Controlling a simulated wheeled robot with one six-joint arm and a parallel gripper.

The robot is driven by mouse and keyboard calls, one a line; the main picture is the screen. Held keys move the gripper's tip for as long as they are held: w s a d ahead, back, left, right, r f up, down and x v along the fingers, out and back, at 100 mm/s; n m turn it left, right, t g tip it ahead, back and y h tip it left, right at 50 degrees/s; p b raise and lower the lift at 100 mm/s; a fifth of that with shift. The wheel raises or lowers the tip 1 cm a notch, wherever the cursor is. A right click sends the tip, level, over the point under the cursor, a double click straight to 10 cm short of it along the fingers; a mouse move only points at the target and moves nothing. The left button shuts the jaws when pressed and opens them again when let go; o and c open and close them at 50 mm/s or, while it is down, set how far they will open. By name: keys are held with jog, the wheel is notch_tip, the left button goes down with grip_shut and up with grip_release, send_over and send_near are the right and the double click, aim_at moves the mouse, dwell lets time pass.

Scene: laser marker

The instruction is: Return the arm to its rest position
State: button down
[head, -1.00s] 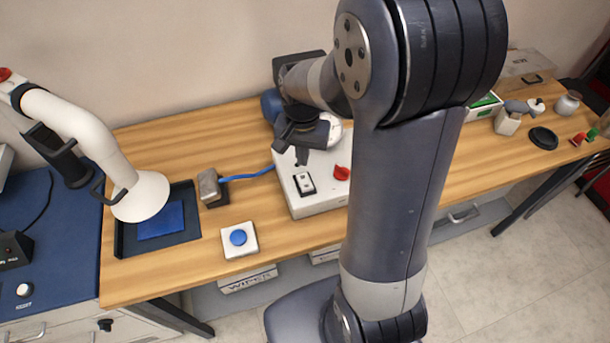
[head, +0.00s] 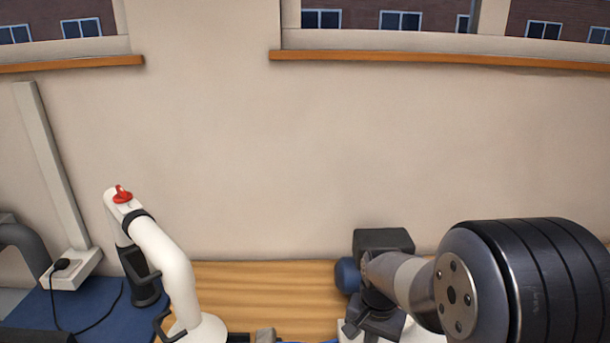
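My arm comes in from the right of the head view, its dark rounded joint in front. My gripper (head: 362,332) is at the bottom edge, low over the wooden bench, by a white box (head: 424,335) of which only a little shows. The gripper's fingertips are cut off or too small to tell whether they are open or shut. Nothing is seen held in it.
A white fume arm (head: 168,265) with a red knob stands at left, beside a blue bench top (head: 95,312). The wooden bench (head: 265,285) has bare room between it and my arm. A plain wall (head: 300,170) and window sills are behind.

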notch_tip(320, 180, down, 5)
jog(key=b, duration=0.3)
jog(key=shift+r, duration=0.3)
jog(key=shift+r, duration=0.15)
